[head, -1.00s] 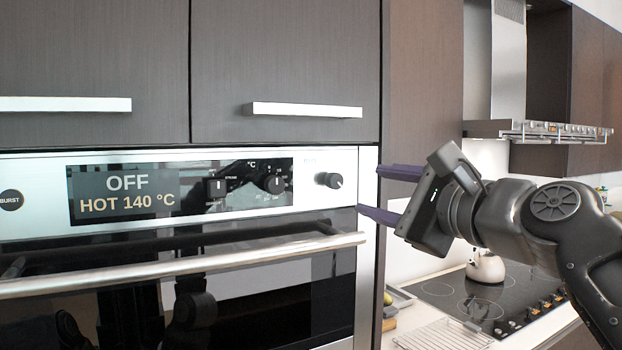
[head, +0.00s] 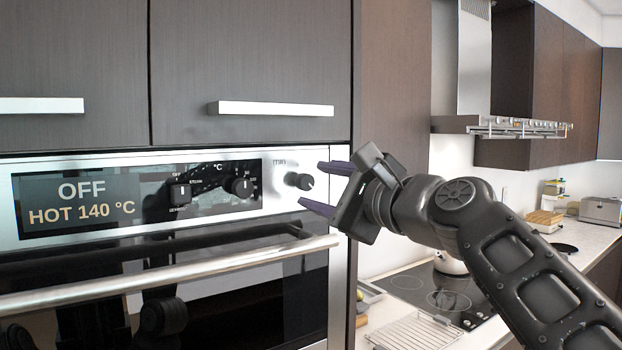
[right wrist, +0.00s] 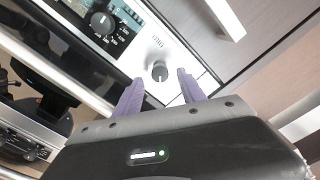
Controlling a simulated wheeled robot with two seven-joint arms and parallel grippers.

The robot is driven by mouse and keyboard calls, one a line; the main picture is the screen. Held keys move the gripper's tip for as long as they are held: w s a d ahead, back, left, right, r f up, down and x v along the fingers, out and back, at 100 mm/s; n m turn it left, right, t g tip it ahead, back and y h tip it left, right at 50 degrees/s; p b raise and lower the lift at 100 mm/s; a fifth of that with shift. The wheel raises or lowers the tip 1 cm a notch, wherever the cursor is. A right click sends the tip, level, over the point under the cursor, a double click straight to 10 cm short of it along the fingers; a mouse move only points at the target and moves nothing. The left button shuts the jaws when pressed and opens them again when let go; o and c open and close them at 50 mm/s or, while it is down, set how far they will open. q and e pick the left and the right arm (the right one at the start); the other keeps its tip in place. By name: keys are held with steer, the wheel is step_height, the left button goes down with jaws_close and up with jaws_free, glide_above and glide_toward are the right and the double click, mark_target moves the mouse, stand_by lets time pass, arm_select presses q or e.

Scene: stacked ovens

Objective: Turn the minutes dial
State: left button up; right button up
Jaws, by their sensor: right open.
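The minutes dial (head: 299,181) is a dark round knob at the right end of the upper oven's silver control panel. It also shows in the right wrist view (right wrist: 160,71). My right gripper (head: 318,186) is open, with purple fingers pointing at the panel. In the right wrist view its fingertips (right wrist: 157,77) lie to either side of the dial in the picture, and the dial appears beyond them. I cannot tell how far off they are. My left gripper is not in view.
Two other knobs, a function knob (head: 180,193) and a temperature knob (head: 241,187), sit left of the dial. The display (head: 80,203) reads OFF and HOT 140 °C. A long oven handle (head: 170,274) juts out below the panel. A cabinet handle (head: 270,109) is above.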

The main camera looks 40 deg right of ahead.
mark_target(309, 183)
steer(key=shift+w, duration=1.5)
steer(key=shift+c, duration=0.5)
jaws_close()
